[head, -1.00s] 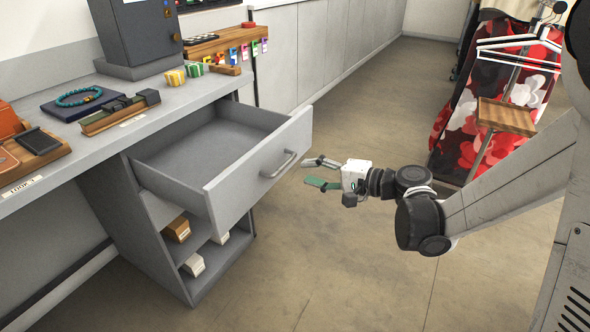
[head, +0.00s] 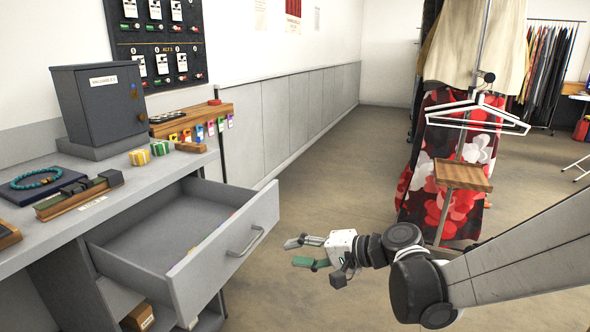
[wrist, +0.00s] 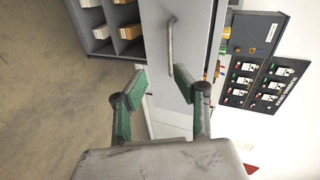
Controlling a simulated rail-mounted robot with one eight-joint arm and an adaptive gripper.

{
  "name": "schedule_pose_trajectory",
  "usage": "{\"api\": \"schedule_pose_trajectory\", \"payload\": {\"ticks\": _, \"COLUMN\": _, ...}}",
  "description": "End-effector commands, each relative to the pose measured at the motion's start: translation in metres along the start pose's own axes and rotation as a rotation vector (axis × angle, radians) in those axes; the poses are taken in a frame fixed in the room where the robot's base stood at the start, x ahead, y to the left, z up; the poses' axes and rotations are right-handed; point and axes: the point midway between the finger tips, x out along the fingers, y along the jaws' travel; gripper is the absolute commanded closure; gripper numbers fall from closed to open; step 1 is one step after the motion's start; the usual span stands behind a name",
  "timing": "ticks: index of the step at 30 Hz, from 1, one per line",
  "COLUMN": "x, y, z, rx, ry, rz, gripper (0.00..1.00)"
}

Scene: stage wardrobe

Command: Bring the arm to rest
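My gripper (head: 306,252) is to the right of the open drawer (head: 225,255), in free air over the floor. Its two green-padded fingers point towards the drawer front and stand apart with nothing between them. In the wrist view my gripper (wrist: 160,88) is also open and empty, with the drawer's grey front and bar handle (wrist: 172,40) beyond the fingertips. The fingers do not appear to touch the handle. My arm reaches in from the right of the head view.
A clothes rail with white hangers (head: 475,115) and a wooden shelf (head: 463,174) stands behind my arm. The floor (head: 330,170) between is clear.

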Motion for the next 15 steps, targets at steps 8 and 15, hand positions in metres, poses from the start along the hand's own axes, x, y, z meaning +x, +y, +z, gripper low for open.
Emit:
{"api": "schedule_pose_trajectory", "payload": {"ticks": 8, "x": -0.046, "y": 0.005, "z": 0.023, "rx": -0.124, "ry": 0.056, "rz": 0.224, "gripper": 0.72}}
{"api": "schedule_pose_trajectory", "payload": {"ticks": 15, "x": -0.091, "y": 0.017, "z": 0.043, "rx": -0.238, "ry": 0.102, "rz": 0.414, "gripper": 0.72}}
